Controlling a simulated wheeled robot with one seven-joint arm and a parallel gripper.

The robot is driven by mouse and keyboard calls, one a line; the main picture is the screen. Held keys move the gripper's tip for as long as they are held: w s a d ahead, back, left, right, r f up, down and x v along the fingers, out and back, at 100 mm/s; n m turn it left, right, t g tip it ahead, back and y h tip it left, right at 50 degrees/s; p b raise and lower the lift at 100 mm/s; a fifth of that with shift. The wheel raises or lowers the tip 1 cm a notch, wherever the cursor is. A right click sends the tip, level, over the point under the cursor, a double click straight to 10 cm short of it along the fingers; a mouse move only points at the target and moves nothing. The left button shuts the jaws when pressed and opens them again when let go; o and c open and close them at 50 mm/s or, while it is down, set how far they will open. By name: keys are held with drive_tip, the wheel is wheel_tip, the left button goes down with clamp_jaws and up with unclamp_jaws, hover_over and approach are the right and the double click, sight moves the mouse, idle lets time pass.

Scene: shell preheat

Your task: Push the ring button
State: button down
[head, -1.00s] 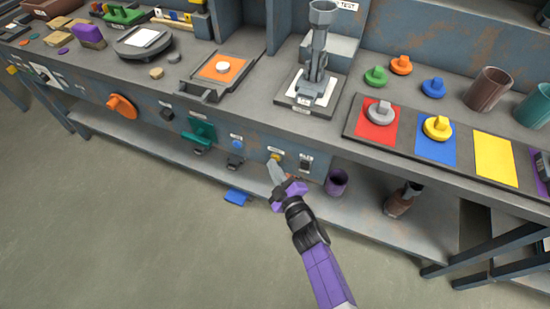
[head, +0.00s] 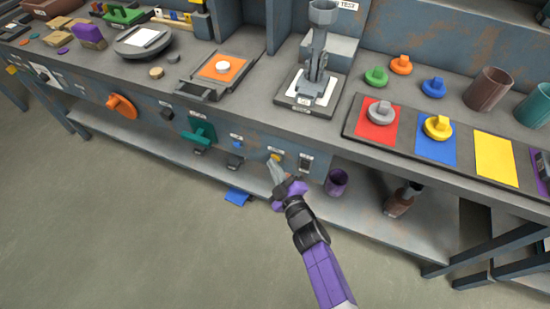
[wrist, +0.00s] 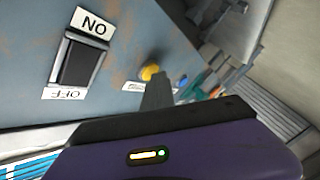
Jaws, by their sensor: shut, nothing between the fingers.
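A small yellow button (head: 278,156) sits on the bench's blue-grey front panel, with a small label by it too small to read. It also shows in the wrist view (wrist: 149,72), just past my fingertips. A blue button (head: 237,143) with its own label sits further left on the panel and shows behind the yellow one in the wrist view (wrist: 181,80). I cannot read which label says ring. My gripper (head: 272,163) is shut and empty, its tip close to the yellow button. I cannot tell whether they touch. The fingers also show in the wrist view (wrist: 156,92).
A black ON/OFF rocker switch (head: 305,162) is just right of the yellow button. A teal handle (head: 200,133) and an orange knob (head: 121,106) are further left. A purple cup (head: 336,182) stands on the lower shelf.

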drive_tip(key=shift+s+a, duration=0.2)
drive_tip(key=shift+s, duration=0.4)
drive_tip(key=s+b, duration=0.1)
drive_tip(key=b, duration=0.1)
drive_tip(key=s+a+b, duration=0.1)
drive_tip(key=s, duration=0.1)
drive_tip(key=s+b, duration=0.1)
drive_tip(key=b, duration=0.1)
drive_tip(key=shift+s+a+b, duration=0.35)
idle(0.7)
